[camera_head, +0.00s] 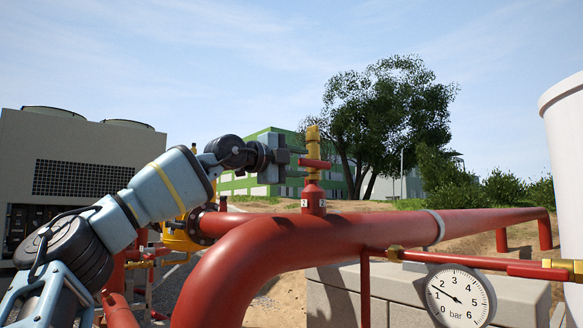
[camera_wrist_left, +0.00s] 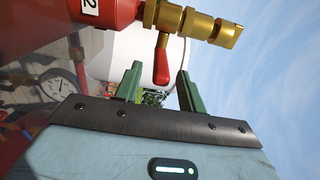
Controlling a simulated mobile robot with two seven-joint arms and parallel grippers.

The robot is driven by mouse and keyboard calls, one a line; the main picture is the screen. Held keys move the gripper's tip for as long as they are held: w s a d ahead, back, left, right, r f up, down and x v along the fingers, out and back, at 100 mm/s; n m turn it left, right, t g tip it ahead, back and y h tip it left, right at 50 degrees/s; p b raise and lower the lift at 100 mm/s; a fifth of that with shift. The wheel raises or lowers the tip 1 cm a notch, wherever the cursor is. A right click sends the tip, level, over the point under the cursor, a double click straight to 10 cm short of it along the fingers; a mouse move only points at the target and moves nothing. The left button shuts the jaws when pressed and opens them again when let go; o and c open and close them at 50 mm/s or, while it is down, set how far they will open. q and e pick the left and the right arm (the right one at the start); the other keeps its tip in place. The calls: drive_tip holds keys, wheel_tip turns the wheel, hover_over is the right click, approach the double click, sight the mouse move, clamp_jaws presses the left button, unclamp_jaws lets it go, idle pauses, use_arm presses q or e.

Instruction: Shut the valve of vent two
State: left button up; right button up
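The vent two valve (camera_head: 313,138) is a brass body standing upright on a red stub on the large red pipe. Its red lever (camera_head: 316,164) lies level, across the upright body. In the left wrist view, a label with a 2 (camera_wrist_left: 89,6) shows on the red stub, and the red lever (camera_wrist_left: 161,62) points away from the brass body (camera_wrist_left: 196,22). My left gripper (camera_head: 287,159) is just left of the valve in the head view. Its green fingers are apart, with the lever's tip showing between their tips. I cannot tell whether they touch it. My right gripper is out of view.
The large red pipe (camera_head: 380,230) runs across below the valve. A pressure gauge (camera_head: 458,297) and a thin red pipe with brass fittings (camera_head: 470,260) are at the lower right. A white tank (camera_head: 567,150) stands at the right edge. Open air surrounds the valve's top.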

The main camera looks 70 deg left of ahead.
use_arm(q)
drive_tip(key=shift+v, duration=1.2)
drive_tip(key=shift+s+d+b, duration=0.1)
drive_tip(key=shift+s+b, duration=0.1)
drive_tip(key=shift+b, duration=0.1)
